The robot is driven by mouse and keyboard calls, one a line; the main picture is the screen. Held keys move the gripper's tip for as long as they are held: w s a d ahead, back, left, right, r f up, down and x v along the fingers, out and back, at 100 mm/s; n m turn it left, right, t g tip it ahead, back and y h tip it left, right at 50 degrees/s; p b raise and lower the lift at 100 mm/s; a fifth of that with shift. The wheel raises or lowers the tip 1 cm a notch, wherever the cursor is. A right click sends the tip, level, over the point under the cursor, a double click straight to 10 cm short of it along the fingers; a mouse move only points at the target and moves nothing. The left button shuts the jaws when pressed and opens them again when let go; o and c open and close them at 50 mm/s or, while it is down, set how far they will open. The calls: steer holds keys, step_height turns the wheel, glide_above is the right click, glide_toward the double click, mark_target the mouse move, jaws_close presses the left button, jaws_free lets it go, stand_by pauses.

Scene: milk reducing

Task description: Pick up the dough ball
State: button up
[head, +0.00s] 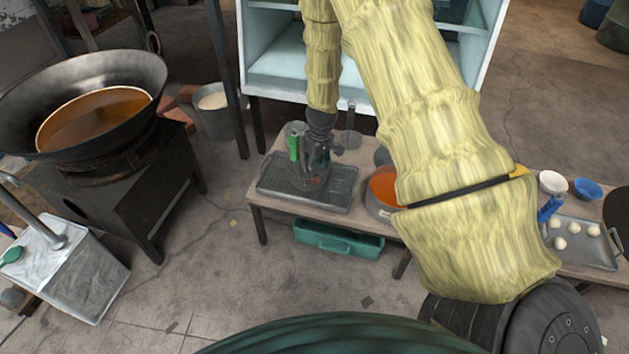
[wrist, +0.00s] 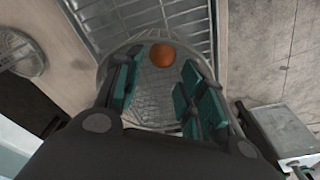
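A single brown-orange ball (wrist: 162,55) shows in the wrist view, inside what looks like a round, clear-rimmed strainer or bowl (wrist: 150,115). My gripper (wrist: 164,72) is open above it. Its teal finger pads stand apart on the left and right of the ball, with a gap on both sides. Height above the ball is hard to tell. In the head view my gripper (head: 316,180) points down over the wire-rack tray (head: 340,190), and the ball is not clearly visible. Several pale dough balls (head: 560,243) lie on a metal tray (head: 590,258) at the right.
A pot of orange liquid (head: 383,186) stands right of the rack tray, partly behind my arm. A green can (head: 294,145) stands behind the tray. A large wok (head: 90,75) is at the left. A teal bin (head: 338,240) sits below the table.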

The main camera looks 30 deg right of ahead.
step_height(320, 180, down, 5)
steer(key=shift+a+f+b, duration=0.1)
steer(key=shift+b, duration=0.7)
steer(key=c, duration=0.4)
